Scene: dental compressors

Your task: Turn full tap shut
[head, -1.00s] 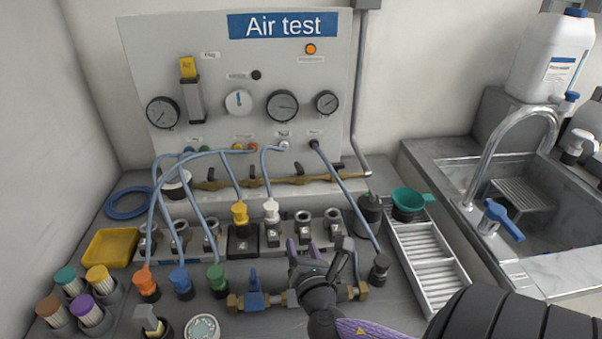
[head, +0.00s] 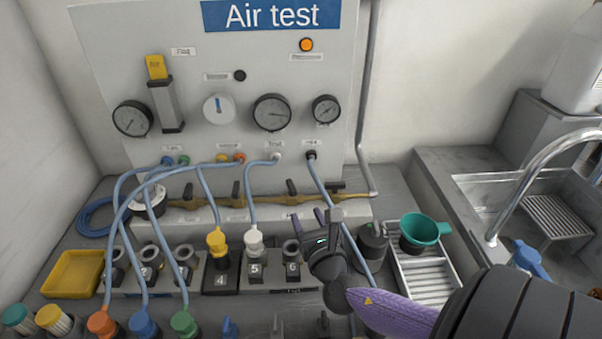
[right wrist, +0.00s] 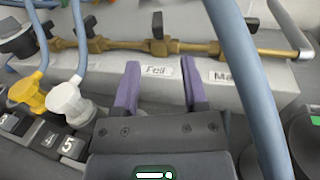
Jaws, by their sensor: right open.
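The full tap (right wrist: 157,25) is a brass valve with a black handle on the brass pipe, above the label reading "Full" in the right wrist view. In the head view, its black handle (head: 292,188) sits on the pipe along the sloped grey block. My right gripper (head: 308,218) is open, with purple fingers. In the right wrist view, its empty fingers (right wrist: 158,75) straddle the Full label from in front, apart from the tap. The tap handle appears to stand upright there. My left gripper is not in view.
Another tap (right wrist: 252,22) stands right of the full tap, above a partly hidden label. A blue hose (head: 326,190) passes close to the right gripper. White and yellow plugs (head: 254,240) stand to its left. A green funnel (head: 424,230) stands right, by the sink.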

